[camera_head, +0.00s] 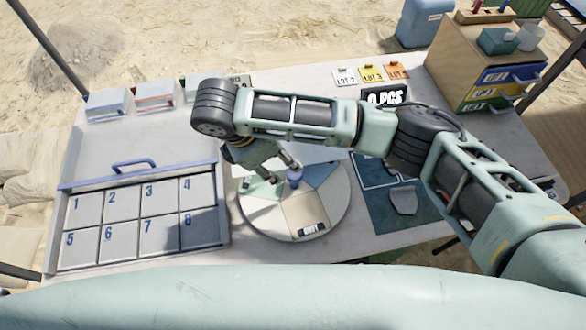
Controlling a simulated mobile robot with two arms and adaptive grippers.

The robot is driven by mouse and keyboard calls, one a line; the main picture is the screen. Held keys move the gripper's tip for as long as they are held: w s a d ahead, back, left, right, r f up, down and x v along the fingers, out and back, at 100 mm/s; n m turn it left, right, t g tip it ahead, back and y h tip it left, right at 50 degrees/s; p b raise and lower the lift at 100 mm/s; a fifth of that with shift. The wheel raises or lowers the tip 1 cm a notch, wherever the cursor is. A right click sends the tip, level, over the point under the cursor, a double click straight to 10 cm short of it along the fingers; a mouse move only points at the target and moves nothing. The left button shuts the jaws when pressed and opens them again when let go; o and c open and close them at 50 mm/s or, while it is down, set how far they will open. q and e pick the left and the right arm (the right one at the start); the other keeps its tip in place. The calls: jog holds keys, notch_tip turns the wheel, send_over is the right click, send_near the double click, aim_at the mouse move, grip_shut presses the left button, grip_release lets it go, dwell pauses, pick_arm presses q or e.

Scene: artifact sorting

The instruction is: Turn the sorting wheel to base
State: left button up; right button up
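The sorting wheel (327,218) is a round pale disc on the table, with coloured sectors: greenish at left, blue at right and beige at the front. A small black label with white letters (311,229) lies at the front of the beige sector; its text is too small to read surely. A blue knob (294,178) stands near the wheel's middle. My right gripper (270,175) hangs over the wheel's back left, its fingers spread. One fingertip is close to the knob; I cannot tell whether it touches. My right arm hides the wheel's back. My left gripper is out of view.
A grey tray (150,257) with several numbered compartments and a blue handle lies left of the wheel. Lot cards (371,73) and a drawer cabinet (470,62) stand behind.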

aim_at(291, 171)
jog(key=x, duration=0.7)
jog(key=shift+r+p, duration=0.1)
jog(key=shift+p, duration=0.25)
jog(key=shift+r, duration=0.1)
grip_shut()
